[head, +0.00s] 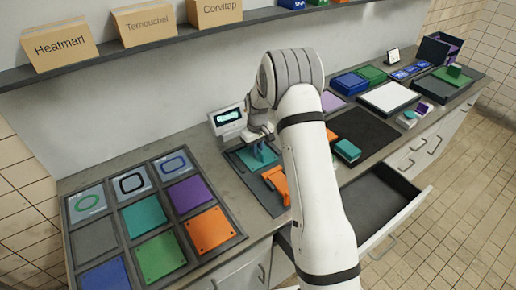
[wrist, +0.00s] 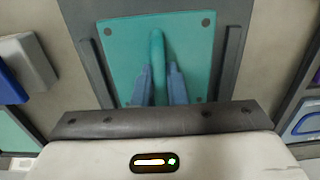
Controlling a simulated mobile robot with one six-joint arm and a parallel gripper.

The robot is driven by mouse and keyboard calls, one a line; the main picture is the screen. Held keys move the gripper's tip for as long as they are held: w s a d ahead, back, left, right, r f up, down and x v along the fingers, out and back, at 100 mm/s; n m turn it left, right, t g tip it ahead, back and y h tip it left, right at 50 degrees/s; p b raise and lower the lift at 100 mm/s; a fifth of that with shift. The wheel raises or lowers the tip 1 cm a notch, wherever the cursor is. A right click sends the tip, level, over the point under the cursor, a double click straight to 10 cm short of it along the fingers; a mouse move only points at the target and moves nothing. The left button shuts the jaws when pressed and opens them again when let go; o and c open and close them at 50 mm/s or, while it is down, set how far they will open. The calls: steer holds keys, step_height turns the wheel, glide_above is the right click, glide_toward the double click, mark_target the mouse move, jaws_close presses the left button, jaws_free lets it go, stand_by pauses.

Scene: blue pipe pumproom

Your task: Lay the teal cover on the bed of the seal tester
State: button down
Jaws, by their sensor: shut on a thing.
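The teal cover (wrist: 122,45) is a flat plate with dark corner dots and a raised teal handle (wrist: 157,45). My gripper (wrist: 160,72) is shut on that handle, its blue fingers on either side. In the wrist view the cover lies over the grey bed (wrist: 80,15) between two dark side rails; I cannot tell whether it touches the bed. In the head view the seal tester (head: 228,117) has a small lit display, and the cover (head: 240,160) shows in front of it, partly hidden by my gripper (head: 259,150) and arm.
An orange part (head: 276,181) stands at the bed's front right. A tray of coloured plates (head: 112,185) is to the left. A teal block (head: 347,150) and black mat (head: 365,132) are right of my arm. An open drawer (head: 385,200) juts out below. A shelf with boxes runs above.

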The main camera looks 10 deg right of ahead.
steer(key=shift+r, duration=0.1)
steer(key=shift+f, duration=0.2)
steer(key=c, duration=1.5)
jaws_free()
steer(key=shift+o, duration=0.2)
steer(key=shift+r, duration=0.1)
